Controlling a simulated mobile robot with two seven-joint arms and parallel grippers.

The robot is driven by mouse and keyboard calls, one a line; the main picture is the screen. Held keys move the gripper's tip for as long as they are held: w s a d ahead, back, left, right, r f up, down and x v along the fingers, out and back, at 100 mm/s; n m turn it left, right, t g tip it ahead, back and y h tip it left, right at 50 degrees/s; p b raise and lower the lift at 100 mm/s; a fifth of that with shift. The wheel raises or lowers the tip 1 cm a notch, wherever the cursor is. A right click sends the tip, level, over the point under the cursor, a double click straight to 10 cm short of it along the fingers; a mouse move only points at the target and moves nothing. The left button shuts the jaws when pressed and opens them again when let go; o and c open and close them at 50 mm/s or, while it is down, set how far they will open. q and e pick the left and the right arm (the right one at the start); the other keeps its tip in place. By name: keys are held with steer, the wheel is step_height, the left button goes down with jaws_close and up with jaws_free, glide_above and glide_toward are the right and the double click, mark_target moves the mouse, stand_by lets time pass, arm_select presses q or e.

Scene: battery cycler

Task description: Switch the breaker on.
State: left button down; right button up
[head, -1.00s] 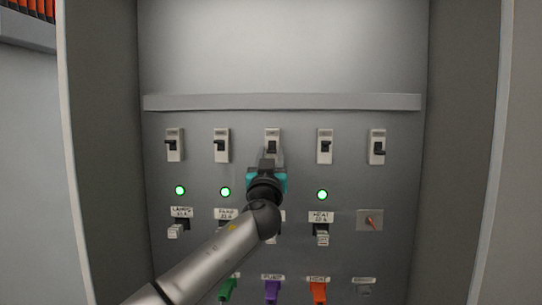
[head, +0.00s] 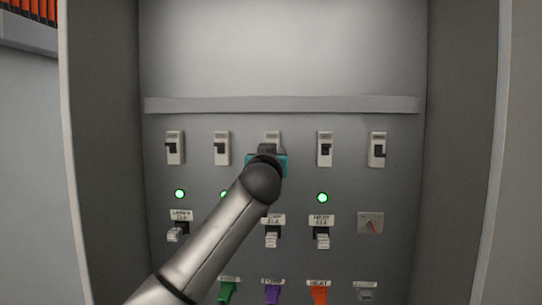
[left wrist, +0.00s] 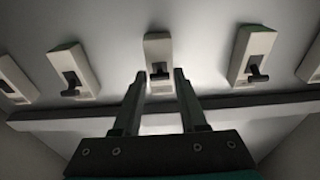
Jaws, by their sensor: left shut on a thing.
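A row of several grey breakers with black toggles runs across the cabinet's back panel. My left gripper (head: 267,152) is at the middle breaker (head: 273,135) and covers its lower part in the head view. In the left wrist view, the middle breaker (left wrist: 157,45) stands between the two fingertips of the left gripper (left wrist: 160,76), one finger on each side. Its black toggle (left wrist: 159,71) shows between the fingers. The gripper is shut on this breaker; the exact contact is hard to see. My right gripper is not in view.
A ledge (head: 285,104) runs above the breakers. Neighbouring breakers (head: 222,149) and (head: 325,149) stand close on both sides. Green lamps (head: 180,194) glow below; the middle column's lamp spot is behind my arm. Labelled switches and coloured plugs (head: 319,294) sit lower. Cabinet walls flank the panel.

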arm_select(q)
steer(key=shift+r+g+p, duration=0.15)
steer(key=shift+r+g, duration=0.2)
steer(key=shift+g, duration=0.6)
steer(key=shift+r+g+p, duration=0.15)
steer(key=shift+r+g, duration=0.15)
steer(key=shift+g, duration=0.65)
steer(key=shift+c, duration=2.2)
jaws_free()
steer(key=b+v, duration=0.6)
steer(key=v, duration=0.9)
steer(key=shift+r+b, duration=0.2)
steer(key=shift+b, duration=0.15)
